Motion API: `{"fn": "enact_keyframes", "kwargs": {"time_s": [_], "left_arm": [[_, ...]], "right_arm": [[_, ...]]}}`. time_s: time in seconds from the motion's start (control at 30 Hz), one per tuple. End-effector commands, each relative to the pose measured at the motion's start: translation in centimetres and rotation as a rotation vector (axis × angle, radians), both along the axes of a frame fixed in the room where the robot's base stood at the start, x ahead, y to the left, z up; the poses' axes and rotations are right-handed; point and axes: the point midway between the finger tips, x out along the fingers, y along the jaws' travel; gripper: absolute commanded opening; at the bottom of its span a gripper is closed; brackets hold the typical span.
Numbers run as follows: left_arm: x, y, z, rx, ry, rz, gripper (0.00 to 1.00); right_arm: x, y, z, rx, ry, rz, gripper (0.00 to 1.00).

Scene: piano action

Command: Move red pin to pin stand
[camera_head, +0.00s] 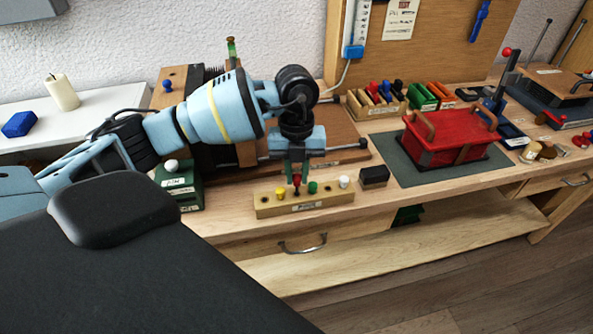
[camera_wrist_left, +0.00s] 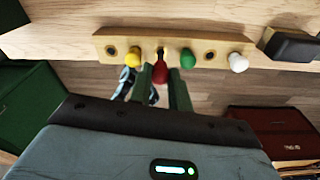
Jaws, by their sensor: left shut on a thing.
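The pale wooden pin stand (camera_head: 263,209) lies along the front of the bench. It carries a yellow pin (camera_head: 280,194), a green pin (camera_head: 313,187) and a white pin (camera_head: 344,182). My left gripper (camera_head: 296,177) points down over the stand and is shut on the red pin (camera_head: 297,182), between the yellow and green ones. In the left wrist view the red pin (camera_wrist_left: 160,72) sits between the two green fingers, at the stand's middle hole (camera_wrist_left: 160,51). I cannot tell whether its lower end is in the hole. My right gripper is not in view.
A small black block (camera_head: 374,176) stands just right of the stand. A red box (camera_head: 452,137) with handles sits on a grey mat (camera_head: 405,172) farther right. A green block with a white knob (camera_head: 178,187) is to the left. The bench's front edge is close to the stand.

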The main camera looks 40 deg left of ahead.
Motion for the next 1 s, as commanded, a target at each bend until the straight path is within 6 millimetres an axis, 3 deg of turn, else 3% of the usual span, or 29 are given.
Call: {"fn": "enact_keyframes", "kwargs": {"time_s": [1.0], "left_arm": [[-0.1,0.0,-1.4,-0.001,0.002,-0.001,0.00]], "right_arm": [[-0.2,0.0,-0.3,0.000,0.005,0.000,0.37]]}}
